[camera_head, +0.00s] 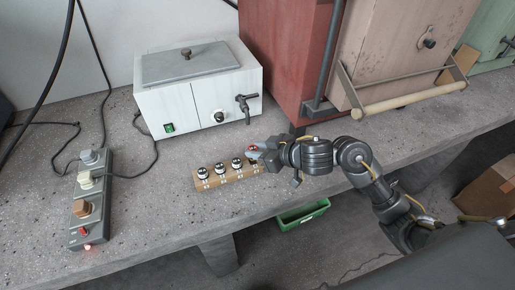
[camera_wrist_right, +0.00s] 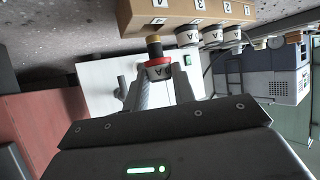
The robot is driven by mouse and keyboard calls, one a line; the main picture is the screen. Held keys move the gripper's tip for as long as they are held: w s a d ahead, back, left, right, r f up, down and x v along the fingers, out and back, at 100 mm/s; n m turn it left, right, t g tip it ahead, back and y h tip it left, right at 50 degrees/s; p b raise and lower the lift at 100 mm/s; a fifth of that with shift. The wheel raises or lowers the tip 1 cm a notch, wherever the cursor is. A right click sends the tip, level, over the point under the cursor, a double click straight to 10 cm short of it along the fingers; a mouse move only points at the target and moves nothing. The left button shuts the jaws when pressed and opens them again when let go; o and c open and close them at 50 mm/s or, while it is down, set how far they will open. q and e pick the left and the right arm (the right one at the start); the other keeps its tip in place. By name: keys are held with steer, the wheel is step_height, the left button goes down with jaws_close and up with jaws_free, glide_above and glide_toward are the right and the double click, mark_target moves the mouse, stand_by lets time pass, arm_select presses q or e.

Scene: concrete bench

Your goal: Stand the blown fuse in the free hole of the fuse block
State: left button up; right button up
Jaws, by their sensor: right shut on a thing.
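The wooden fuse block (camera_head: 230,182) lies on the bench near its front edge, with three black-and-white fuses (camera_head: 220,169) standing in a row in it. My right gripper (camera_head: 263,151) is at the block's right end, shut on the blown fuse (camera_head: 253,148), whose top is red. In the right wrist view, the blown fuse (camera_wrist_right: 158,70) has a red band and a dark, yellow-ended tip pointing at the fuse block (camera_wrist_right: 180,14), beside the label at one end. The tip is close to the block; I cannot tell whether it touches. The gripper hides the free hole. My left gripper is not in view.
A white bath with a tap (camera_head: 165,102) stands behind the block, and a red cabinet (camera_head: 280,60) behind my right arm. A power strip (camera_head: 76,232) with plugs and cables lies at the left. A green bin (camera_head: 303,217) is below the bench edge.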

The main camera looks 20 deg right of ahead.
mark_target(258, 164)
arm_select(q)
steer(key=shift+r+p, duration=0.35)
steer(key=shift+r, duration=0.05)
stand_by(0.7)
